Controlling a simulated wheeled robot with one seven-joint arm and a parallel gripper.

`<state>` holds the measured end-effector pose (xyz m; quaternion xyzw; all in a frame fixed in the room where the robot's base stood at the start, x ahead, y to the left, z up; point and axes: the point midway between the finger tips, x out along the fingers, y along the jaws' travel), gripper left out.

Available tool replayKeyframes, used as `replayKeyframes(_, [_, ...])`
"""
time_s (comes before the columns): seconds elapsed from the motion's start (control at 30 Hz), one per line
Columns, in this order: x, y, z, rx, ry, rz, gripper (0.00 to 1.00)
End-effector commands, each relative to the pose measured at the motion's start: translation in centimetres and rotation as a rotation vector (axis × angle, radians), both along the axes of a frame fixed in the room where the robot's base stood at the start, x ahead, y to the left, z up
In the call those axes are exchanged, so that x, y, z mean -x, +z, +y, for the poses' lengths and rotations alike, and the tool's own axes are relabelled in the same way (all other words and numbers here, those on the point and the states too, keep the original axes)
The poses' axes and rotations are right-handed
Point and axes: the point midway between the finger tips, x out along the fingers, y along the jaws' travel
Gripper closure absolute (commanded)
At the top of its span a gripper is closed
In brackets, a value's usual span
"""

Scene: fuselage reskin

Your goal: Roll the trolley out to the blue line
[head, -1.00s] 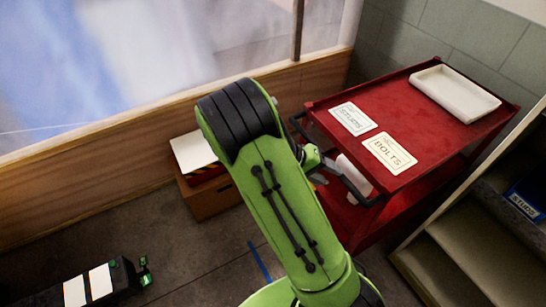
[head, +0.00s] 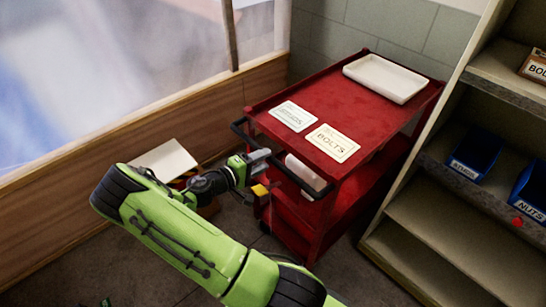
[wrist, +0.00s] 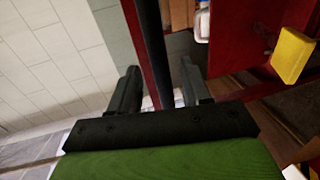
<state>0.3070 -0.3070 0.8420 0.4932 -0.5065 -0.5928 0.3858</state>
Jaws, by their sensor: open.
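The red trolley (head: 400,115) stands upright by the wall, with a black push handle (head: 290,172) on its near left side. My gripper (head: 268,160) is at this handle. In the wrist view, the open fingers of my gripper (wrist: 160,85) stand on either side of a dark bar, which looks like the handle (wrist: 151,40). Gaps show between bar and fingers, so it is not clamped. The trolley's red frame (wrist: 233,35) also shows there. The blue line is not visible in either current view.
A white tray (head: 384,78) and two label cards, one reading BOLTS (head: 333,142), lie on the trolley top. A shelf unit (head: 440,215) with blue bins stands close on the right. A wooden-based partition (head: 120,160) runs along the left. A yellow block (wrist: 293,55) hangs near the handle.

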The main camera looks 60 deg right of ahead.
Motion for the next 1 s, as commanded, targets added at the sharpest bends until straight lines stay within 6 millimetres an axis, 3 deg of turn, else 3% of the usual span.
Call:
replayKeyframes(0.1, [0.7, -0.7, -2.7, 0.0, -0.004, 0.0, 0.52])
replayKeyframes(0.23, [1.1, -1.0, -4.5, -0.001, -0.003, -0.002, 0.52])
replayKeyframes(0.57, [1.2, -1.1, -5.3, -0.001, 0.001, 0.0, 0.52])
replayKeyframes(0.87, [1.2, -1.1, -5.2, -0.001, 0.0, 0.0, 0.97])
replayKeyframes(1.0, [1.2, -1.1, -5.2, -0.002, 0.0, 0.0, 1.0])
